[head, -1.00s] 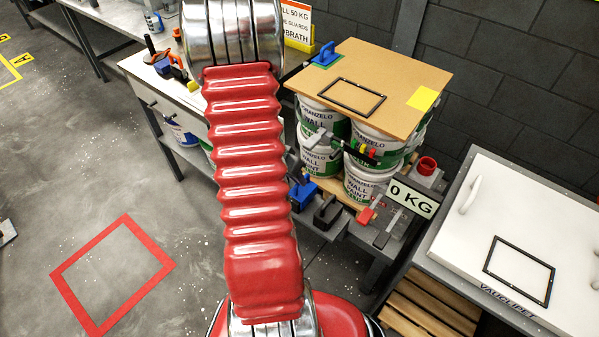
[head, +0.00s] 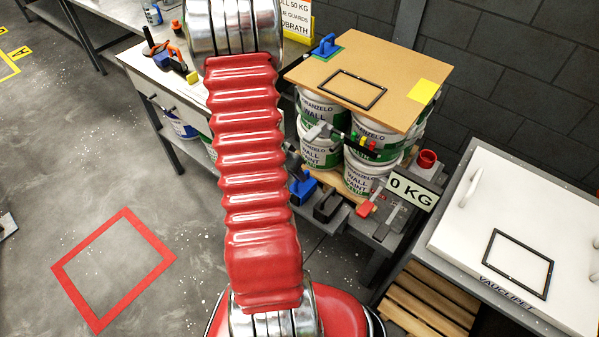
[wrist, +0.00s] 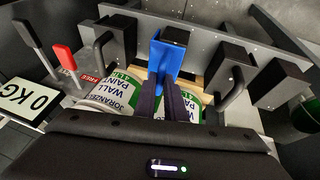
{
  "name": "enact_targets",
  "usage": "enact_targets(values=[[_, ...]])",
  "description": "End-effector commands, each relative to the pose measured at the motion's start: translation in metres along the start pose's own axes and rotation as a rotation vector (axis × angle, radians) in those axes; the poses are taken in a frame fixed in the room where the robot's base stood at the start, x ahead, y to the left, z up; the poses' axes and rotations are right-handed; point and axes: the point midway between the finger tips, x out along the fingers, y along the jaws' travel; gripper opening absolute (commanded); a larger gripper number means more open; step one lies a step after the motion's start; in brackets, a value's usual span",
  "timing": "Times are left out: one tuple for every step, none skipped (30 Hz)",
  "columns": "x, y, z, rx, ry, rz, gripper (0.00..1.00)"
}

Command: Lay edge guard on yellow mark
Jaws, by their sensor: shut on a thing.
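A blue edge guard (wrist: 168,62) stands in a row of black holders on a grey rail in the wrist view. The dark fingers of my gripper (wrist: 172,100) are closed on it. The yellow mark (head: 426,92) lies at the right edge of a brown board (head: 400,55) on top of stacked paint pails (head: 375,140). Another blue edge guard (head: 325,46) sits on a green mark at the board's left corner.
A black rectangular frame (head: 352,88) lies on the board. A white-topped bench (head: 500,190) stands at right. A red floor square (head: 115,265) is empty.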

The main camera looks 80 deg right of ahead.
Motion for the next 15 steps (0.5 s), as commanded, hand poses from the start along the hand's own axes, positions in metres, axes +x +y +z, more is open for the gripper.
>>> enact_targets(values=[[0.0005,-0.0002,0.0001,0.0,0.0,0.0,0.0],[0.0008,-0.0003,0.0002,-0.001,0.0,0.0,0.0],[0.0012,-0.0004,0.0004,-0.001,0.0,0.0,0.0],[0.0015,-0.0005,0.0005,-0.001,0.0,0.0,0.0],[0.0018,-0.0005,0.0006,-0.001,0.0,0.0,0.0],[0.0022,-0.0006,0.0007,-0.001,0.0,0.0,0.0],[0.0025,-0.0007,0.0008,-0.002,0.0,0.0,0.0],[0.0028,-0.0007,0.001,-0.002,0.0,0.0,0.0],[0.0032,-0.0008,0.0011,-0.002,0.0,0.0,0.0],[0.0035,-0.0009,0.0013,-0.001,0.0,0.0,0.0],[0.0039,-0.0009,0.0015,-0.001,0.0,0.0,0.0],[0.0043,-0.001,0.0018,-0.001,0.0,0.0,0.0],[0.0047,-0.001,0.002,-0.001,0.0,0.0,0.0],[0.0051,-0.001,0.0022,-0.001,-0.001,0.0,0.0],[0.0057,-0.0011,0.0026,-0.001,-0.001,0.0,0.0]])
